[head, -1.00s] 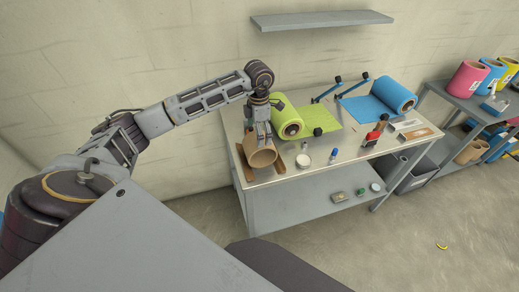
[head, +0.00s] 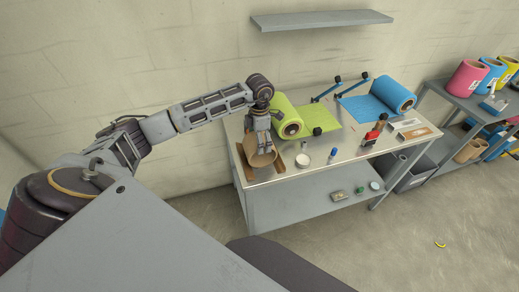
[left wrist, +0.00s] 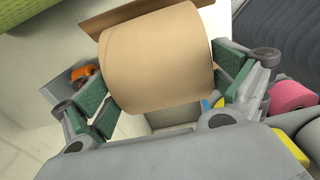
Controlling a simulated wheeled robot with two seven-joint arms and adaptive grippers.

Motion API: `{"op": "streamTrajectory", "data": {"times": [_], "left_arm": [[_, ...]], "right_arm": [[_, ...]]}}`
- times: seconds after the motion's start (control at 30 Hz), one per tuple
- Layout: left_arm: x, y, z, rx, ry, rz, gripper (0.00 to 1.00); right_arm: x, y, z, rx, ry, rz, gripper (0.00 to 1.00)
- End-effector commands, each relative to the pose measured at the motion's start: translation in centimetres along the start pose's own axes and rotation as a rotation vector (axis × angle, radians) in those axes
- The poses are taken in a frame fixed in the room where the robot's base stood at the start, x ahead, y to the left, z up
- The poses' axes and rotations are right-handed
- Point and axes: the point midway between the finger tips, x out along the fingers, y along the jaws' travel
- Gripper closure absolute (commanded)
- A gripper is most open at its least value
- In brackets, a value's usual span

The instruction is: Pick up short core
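The short core, a wide brown cardboard tube (head: 262,159), sits on the left end of the table between brown wooden strips. It fills the middle of the left wrist view (left wrist: 158,58). My left gripper (head: 262,143) reaches down over it from above. In the left wrist view the gripper (left wrist: 168,92) has its green-padded fingers spread on either side of the tube, close to its wall. I see no clear closing on it, and contact at the pads is hard to tell. My right gripper is not in view.
A lime roll (head: 287,122) with its sheet lies just behind the core, close to my gripper. A white-topped jar (head: 302,160), a small bottle (head: 333,155) and a red-handled tool (head: 373,135) stand to the right. A blue roll (head: 398,94) lies further right.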

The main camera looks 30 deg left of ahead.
Motion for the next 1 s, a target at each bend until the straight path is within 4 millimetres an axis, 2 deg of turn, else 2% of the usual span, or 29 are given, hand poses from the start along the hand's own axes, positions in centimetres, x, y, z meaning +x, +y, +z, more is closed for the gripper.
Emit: {"op": "streamTrajectory", "data": {"times": [0.07,0.33,0.73,1.0], "left_arm": [[0.0,0.0,0.0,0.0,0.0,0.0,0.19],[0.0,0.0,0.0,0.0,0.0,0.0,0.54],[-0.5,0.1,0.1,-0.001,-0.002,0.001,0.55],[-3.1,0.1,0.1,0.001,-0.004,0.003,0.55]], "right_arm": [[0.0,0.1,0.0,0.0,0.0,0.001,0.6],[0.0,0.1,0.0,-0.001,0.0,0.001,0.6],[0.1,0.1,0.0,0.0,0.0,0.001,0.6],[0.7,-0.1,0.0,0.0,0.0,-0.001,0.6]]}}
